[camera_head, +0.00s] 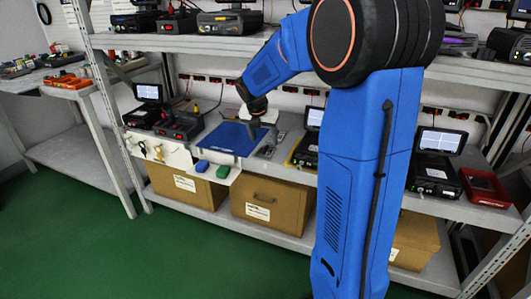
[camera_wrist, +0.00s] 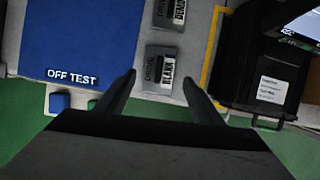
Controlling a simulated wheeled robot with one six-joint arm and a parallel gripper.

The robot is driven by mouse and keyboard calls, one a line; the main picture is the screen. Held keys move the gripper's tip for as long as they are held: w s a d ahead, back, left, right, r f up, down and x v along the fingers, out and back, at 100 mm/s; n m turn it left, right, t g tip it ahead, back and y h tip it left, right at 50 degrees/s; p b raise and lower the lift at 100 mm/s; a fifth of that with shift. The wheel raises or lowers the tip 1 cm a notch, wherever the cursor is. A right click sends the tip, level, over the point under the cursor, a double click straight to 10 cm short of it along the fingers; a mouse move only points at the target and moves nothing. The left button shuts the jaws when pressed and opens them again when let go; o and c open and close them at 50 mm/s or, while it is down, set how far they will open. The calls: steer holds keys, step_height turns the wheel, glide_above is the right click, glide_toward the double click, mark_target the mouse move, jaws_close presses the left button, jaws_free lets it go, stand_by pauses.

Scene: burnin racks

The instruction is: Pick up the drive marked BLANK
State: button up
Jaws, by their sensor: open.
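In the head view my gripper (camera_head: 262,124) is low over the bench at the right of the blue mat; the BLANK drive cannot be made out there.
The blue mat (camera_head: 232,138), marked OFF TEST, lies left of the drives. Blue (camera_head: 201,166) and green (camera_head: 222,171) blocks sit at the front edge. A black instrument (camera_wrist: 262,80) stands close on the right, past a yellow line. Cardboard boxes (camera_head: 262,203) fill the lower shelf.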

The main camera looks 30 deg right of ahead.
mark_target(265, 148)
steer(key=shift+x, duration=2.95)
steer(key=shift+w+r, duration=0.1)
steer(key=shift+w, duration=0.05)
steer(key=c, duration=0.8)
